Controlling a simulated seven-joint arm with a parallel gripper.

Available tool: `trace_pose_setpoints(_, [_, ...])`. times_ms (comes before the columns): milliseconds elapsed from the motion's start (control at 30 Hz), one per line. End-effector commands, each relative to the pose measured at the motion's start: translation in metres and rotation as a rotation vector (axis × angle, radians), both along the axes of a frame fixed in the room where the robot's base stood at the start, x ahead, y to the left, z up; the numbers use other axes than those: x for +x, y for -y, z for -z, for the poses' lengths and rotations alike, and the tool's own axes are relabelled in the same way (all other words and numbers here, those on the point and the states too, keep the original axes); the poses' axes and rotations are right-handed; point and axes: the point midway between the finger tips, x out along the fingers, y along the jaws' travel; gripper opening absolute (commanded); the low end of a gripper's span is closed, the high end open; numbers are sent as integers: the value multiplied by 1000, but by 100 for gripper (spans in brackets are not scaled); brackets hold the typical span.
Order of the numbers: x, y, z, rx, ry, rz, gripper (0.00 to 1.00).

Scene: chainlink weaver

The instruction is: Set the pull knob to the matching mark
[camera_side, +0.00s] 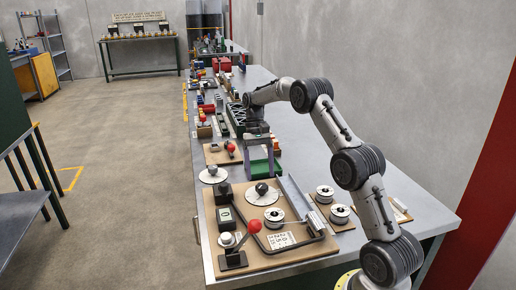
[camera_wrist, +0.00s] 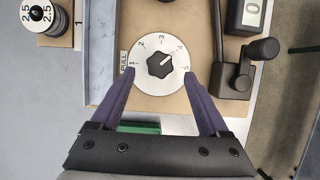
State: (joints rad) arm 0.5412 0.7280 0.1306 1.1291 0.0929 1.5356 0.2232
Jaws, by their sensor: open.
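The pull knob (camera_wrist: 161,65) is a black lobed knob in the middle of a white round dial (camera_wrist: 144,84), marked PULL and numbered 1 to 5. A pale line on the knob points up and right, close to the 4. In the side view the knob (camera_side: 262,188) sits on its dial (camera_side: 262,200) at the back of the brown board. My gripper (camera_wrist: 158,73) has purple fingers, spread apart and empty, one on each side of the knob in the wrist view. It also shows in the side view (camera_side: 262,174), just behind the knob. Whether the fingers touch the dial cannot be told.
A metal channel (camera_wrist: 97,55) runs left of the dial. A black lever (camera_wrist: 241,78) and a display box (camera_wrist: 249,15) stand to its right. A red-balled lever (camera_side: 255,226) and a bent black bar lie nearer the side camera. Spools (camera_side: 325,193) stand at right.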

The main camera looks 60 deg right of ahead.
Motion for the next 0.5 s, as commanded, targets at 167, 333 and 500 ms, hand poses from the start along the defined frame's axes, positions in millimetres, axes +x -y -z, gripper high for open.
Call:
trace_pose_setpoints(167, [12,12,-38,-4,5,0,79])
trace_pose_setpoints(333, [20,20,-65,-1,3,0,79])
trace_pose_setpoints(500, [24,24,-80,-1,1,0,79])
